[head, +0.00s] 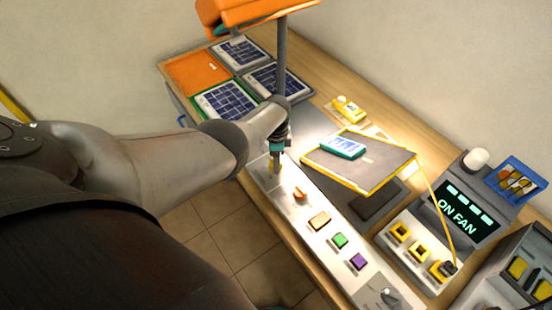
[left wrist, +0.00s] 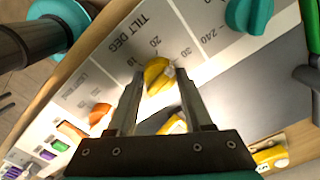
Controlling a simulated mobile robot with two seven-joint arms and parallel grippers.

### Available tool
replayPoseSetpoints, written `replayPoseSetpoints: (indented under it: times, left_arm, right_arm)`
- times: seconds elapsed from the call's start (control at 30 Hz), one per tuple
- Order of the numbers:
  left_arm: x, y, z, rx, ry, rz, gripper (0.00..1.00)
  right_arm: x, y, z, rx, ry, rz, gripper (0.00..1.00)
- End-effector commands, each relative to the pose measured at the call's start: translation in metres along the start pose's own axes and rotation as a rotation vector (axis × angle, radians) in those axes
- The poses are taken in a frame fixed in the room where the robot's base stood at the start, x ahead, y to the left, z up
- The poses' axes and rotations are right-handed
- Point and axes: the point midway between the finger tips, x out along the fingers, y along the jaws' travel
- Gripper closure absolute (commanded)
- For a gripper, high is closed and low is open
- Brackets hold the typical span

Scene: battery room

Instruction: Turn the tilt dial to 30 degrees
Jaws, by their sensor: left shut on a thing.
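The tilt dial is a yellow knob (left wrist: 158,75) on the pale panel in the left wrist view, under the printed words TILT DEG and the marks 10, 20 and 30. I cannot tell for sure which mark its pointer meets. My left gripper (left wrist: 158,98) is shut on this knob, with one finger on each side of it. In the head view my left gripper (head: 276,158) points down at the far end of the panel (head: 306,240), and the knob is mostly hidden beneath it.
A teal dial (left wrist: 250,12) sits beside the tilt dial. An orange knob (head: 300,193) and coloured buttons line the panel. A yellow-edged board (head: 375,175) carries a teal meter (head: 342,147). Solar panels (head: 275,81) lie behind, near a grey lamp post (head: 282,60). A display (head: 459,214) reads ON FAN.

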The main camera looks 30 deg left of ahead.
Motion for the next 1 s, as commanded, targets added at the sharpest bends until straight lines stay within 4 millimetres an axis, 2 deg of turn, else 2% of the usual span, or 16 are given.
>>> replayPoseSetpoints:
  times: [0.4,0.97,1.0]
  left_arm:
    - [-0.0002,-0.0001,0.0003,0.192,0.000,0.000,1.00]
    - [-0.0003,-0.0003,0.0001,0.222,0.000,0.000,1.00]
    - [-0.0003,-0.0003,0.0001,0.222,0.000,-0.001,0.46]
  right_arm:
    - [0.0006,-0.0002,0.0000,0.000,0.000,0.000,0.50]
    - [0.0007,-0.0003,0.0000,0.000,0.000,0.000,0.50]
    - [0.0007,-0.0003,0.0000,0.000,0.000,0.000,0.50]
